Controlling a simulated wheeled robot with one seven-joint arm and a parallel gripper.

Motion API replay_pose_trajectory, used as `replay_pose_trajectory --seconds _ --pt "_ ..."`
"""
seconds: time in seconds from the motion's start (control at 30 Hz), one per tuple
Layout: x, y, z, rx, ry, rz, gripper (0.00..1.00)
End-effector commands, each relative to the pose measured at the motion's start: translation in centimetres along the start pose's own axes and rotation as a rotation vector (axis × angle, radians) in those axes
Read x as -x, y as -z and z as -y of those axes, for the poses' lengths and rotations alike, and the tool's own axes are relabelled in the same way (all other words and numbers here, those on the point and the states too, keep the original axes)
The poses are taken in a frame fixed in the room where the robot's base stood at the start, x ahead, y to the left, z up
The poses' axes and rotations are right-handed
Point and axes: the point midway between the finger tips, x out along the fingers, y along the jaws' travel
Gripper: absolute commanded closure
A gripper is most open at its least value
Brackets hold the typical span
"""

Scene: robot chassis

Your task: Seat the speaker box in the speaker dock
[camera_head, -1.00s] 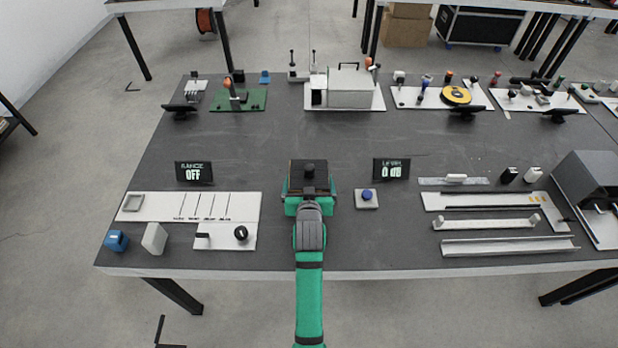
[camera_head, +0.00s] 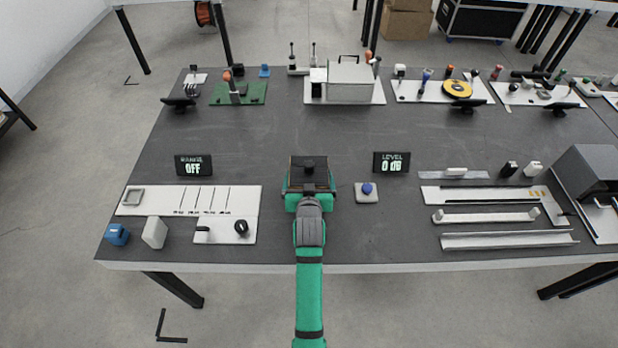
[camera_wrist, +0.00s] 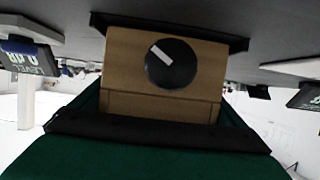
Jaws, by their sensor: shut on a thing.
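My gripper (camera_head: 309,190) is over the front middle of the dark table, between the two small displays. In the wrist view, which is upside down, a brown box (camera_wrist: 120,70) with a round black dial and white pointer is between the green gripper parts; I take it for the speaker box. A dark flat piece with a raised rim (camera_wrist: 112,22) lies against the box's table-side end; it may be the speaker dock. I cannot tell how deep the box sits in it. In the head view my gripper hides most of the box and the dark piece.
The "OFF" display (camera_head: 193,166) stands to the left and the "LEVEL 0 dB" display (camera_head: 391,162) to the right. A blue button (camera_head: 368,189) on a pale base is close on the right. A white board (camera_head: 160,201) lies on the left. The table behind my gripper is clear.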

Motion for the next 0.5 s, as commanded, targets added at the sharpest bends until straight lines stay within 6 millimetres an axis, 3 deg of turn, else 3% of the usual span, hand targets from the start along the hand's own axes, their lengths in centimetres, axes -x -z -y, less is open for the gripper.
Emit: replay_pose_trajectory --seconds 0.27,0.3,0.5 --pt "-0.10 -0.13 -0.08 -0.001 -0.001 -0.004 0.42" --pt "-0.10 -0.13 -0.10 -0.001 -0.001 -0.004 0.02" --pt "-0.14 -0.42 -0.09 -0.001 -0.001 0.002 0.00"
